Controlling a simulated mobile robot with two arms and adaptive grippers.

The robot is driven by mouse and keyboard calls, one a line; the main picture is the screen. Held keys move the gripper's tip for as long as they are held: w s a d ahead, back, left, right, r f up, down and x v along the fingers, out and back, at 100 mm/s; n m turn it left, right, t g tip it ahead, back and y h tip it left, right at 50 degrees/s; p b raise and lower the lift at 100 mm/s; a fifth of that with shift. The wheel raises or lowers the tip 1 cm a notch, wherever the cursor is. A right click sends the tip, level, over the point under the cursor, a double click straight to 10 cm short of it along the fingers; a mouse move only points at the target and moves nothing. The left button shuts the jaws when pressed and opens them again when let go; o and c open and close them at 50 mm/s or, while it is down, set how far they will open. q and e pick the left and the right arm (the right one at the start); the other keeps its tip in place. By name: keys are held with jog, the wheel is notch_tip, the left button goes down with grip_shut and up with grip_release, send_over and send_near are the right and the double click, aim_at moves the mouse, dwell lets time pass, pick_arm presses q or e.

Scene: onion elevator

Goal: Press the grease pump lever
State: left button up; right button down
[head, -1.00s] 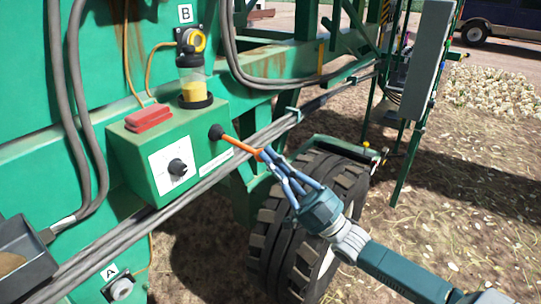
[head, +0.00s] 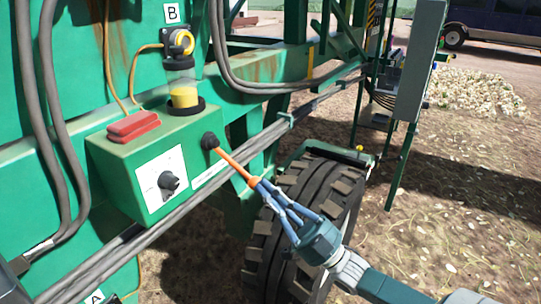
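The orange grease pump lever (head: 234,164) sticks out from a black boot (head: 209,141) on the right end of a green pump box (head: 125,165). It slants down to the right. My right gripper (head: 260,184) comes from the lower right, with its blue fingers closed around the lever's outer end. The fingers hide the tip. A clear reservoir (head: 181,84) with yellow grease in it stands on top of the box. My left gripper is not in view.
A red block (head: 133,127) lies on the box, and a black knob (head: 168,181) is on its front. Grey cables (head: 160,228) run just below the box. A large tyre (head: 305,220) stands close behind my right gripper. Open ground lies to the right.

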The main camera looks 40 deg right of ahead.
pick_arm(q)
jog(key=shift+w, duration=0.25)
pick_arm(e)
jog(key=v, duration=1.2)
jog(key=shift+s, duration=0.1)
dwell(1.2)
